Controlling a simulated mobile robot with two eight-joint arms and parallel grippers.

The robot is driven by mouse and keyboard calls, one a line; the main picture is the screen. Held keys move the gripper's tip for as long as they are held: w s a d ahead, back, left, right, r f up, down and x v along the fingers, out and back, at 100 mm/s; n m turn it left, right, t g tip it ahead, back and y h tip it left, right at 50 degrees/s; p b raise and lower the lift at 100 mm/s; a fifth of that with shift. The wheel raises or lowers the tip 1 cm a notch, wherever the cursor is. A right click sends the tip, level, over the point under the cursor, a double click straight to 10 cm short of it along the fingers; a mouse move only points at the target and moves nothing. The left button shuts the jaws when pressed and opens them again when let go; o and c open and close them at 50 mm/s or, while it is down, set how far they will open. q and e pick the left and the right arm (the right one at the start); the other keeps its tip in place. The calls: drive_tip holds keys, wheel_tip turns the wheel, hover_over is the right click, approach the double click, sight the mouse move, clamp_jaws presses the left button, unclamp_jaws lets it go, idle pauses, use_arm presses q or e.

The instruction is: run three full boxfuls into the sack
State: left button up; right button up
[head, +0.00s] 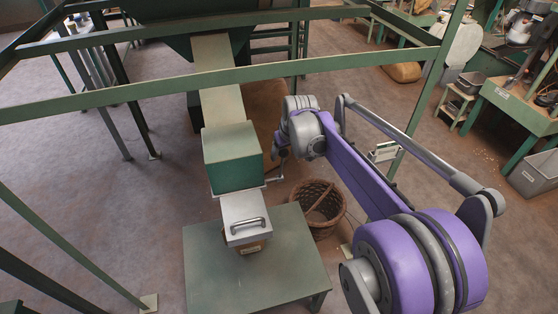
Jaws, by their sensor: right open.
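A green box (232,172) sits at the lower end of a pale sloping chute (222,100). In front of it is a smaller box with a pale metal lid (245,215) and a grey bar handle, above the green table. What is inside either box is hidden. A thin metal rod (272,181) sticks out to the right of the green box. My right gripper (281,154) is open, just right of the green box and above the rod's end; its fingers are small and partly hidden by my wrist. A large brown sack-like shape (264,108) stands behind, right of the chute. My left gripper is out of view.
A wicker basket (318,208) stands on the floor right of the green table (255,272). Green frame bars (200,84) cross the view in front of the chute. Another brown sack (402,71) and green benches are at the back right. Floor at left is mostly clear.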

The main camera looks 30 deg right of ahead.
sight(282, 160)
drive_tip(key=x, duration=0.6)
drive_tip(key=shift+w+f, duration=0.1)
drive_tip(key=shift+f, duration=0.2)
clamp_jaws()
idle(1.1)
